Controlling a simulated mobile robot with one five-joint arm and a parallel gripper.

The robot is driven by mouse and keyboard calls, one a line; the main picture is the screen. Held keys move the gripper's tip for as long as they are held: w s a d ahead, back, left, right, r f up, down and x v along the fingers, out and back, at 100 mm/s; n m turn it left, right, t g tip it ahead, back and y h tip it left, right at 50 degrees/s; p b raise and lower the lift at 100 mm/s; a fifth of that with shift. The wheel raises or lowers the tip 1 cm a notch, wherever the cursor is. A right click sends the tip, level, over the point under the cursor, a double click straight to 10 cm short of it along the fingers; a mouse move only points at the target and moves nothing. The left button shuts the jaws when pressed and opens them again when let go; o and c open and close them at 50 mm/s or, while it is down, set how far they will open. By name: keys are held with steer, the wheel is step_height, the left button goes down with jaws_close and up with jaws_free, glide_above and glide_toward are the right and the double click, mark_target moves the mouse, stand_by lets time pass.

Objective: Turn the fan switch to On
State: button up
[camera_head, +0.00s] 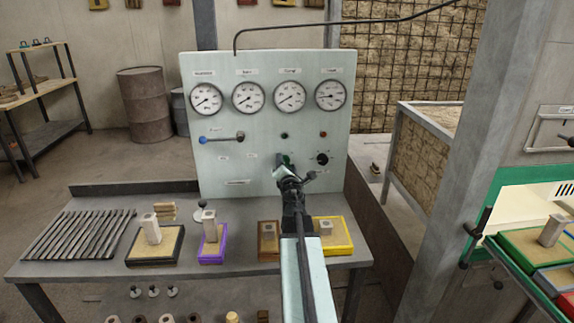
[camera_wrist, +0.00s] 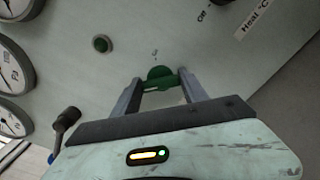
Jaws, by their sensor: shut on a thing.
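The fan switch appears to be the green knob (camera_wrist: 160,76) on the pale panel; its small label is not readable. In the head view the green knob (camera_head: 284,159) is partly hidden by my arm. My gripper (camera_wrist: 160,84) has one finger on each side of the knob and is shut on it. In the head view my gripper (camera_head: 287,171) reaches up to the lower part of the panel (camera_head: 222,115). The exact angle of the knob is hard to tell.
A black heat knob (camera_head: 322,158) sits just right of the green knob. A lever (camera_head: 221,138) with a blue end is to the left, below several gauges. Coloured trays, such as the yellow one (camera_head: 349,248), stand on the bench (camera_head: 95,266) below.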

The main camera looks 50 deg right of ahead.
steer(key=shift+s+a+f+m, duration=0.1)
steer(key=shift+a+f+m, duration=0.05)
steer(key=shift+m, duration=0.15)
steer(key=shift+m, duration=8.6)
steer(key=o, duration=1.4)
steer(key=shift+c, duration=0.2)
